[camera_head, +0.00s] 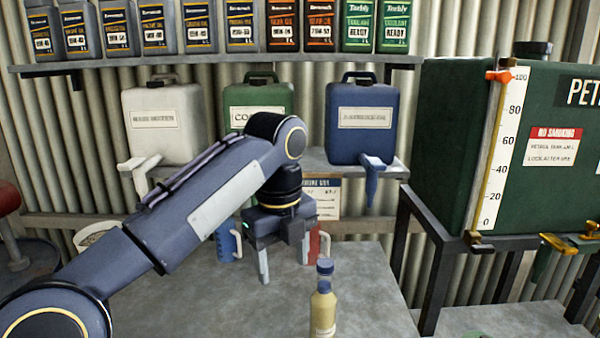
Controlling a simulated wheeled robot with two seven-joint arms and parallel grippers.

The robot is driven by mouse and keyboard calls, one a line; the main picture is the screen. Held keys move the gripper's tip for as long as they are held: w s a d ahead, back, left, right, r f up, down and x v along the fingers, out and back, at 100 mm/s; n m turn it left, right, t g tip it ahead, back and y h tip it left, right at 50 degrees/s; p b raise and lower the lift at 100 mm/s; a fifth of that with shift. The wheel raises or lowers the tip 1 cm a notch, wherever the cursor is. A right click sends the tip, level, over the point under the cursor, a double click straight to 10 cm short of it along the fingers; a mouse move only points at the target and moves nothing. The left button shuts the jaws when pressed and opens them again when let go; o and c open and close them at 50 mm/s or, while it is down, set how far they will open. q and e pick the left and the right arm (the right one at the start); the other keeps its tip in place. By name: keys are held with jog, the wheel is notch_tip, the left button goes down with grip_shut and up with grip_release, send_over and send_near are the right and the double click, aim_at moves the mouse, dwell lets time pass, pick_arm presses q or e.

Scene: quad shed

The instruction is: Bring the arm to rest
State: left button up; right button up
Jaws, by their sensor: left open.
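My left arm reaches in from the lower left, bent at the elbow, with its wrist pointing down. My left gripper (284,258) hangs over the grey workbench, its two light fingers apart with nothing seen between them. A blue jug (227,242) stands partly hidden to the left of the gripper, and a red jug (316,243) stands partly hidden to its right. I cannot tell whether the gripper touches either. A bottle of pale yellow liquid with a dark cap (323,300) stands upright in front, to the right. My right gripper is not in view.
The workbench (365,285) is clear to the right. Behind stand white (165,115), green (258,98) and blue (361,120) canisters with spouts, below a shelf (220,58) of several oil containers. A green petrol tank (450,110) on a dark stand fills the right.

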pick_arm(q)
jog(key=s+a+f+n+t+h, duration=0.1)
jog(key=s+a+f+n, duration=0.3)
jog(key=s+a+n, duration=0.3)
jog(key=s+a+f+n+t+h, duration=0.1)
jog(key=s+a+f+n, duration=0.3)
jog(key=a+n, duration=0.5)
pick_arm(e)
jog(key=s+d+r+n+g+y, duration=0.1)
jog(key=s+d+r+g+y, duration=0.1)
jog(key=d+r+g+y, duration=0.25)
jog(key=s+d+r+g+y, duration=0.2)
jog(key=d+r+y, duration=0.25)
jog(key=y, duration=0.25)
pick_arm(q)
jog(key=s+a+f+n+t+h, duration=0.1)
jog(key=s+f+n+t, duration=0.2)
jog(key=s+f+n, duration=0.8)
jog(key=s+n, duration=0.1)
jog(key=n, duration=0.2)
jog(key=shift+a+n+h, duration=0.3)
jog(key=shift+a, duration=0.05)
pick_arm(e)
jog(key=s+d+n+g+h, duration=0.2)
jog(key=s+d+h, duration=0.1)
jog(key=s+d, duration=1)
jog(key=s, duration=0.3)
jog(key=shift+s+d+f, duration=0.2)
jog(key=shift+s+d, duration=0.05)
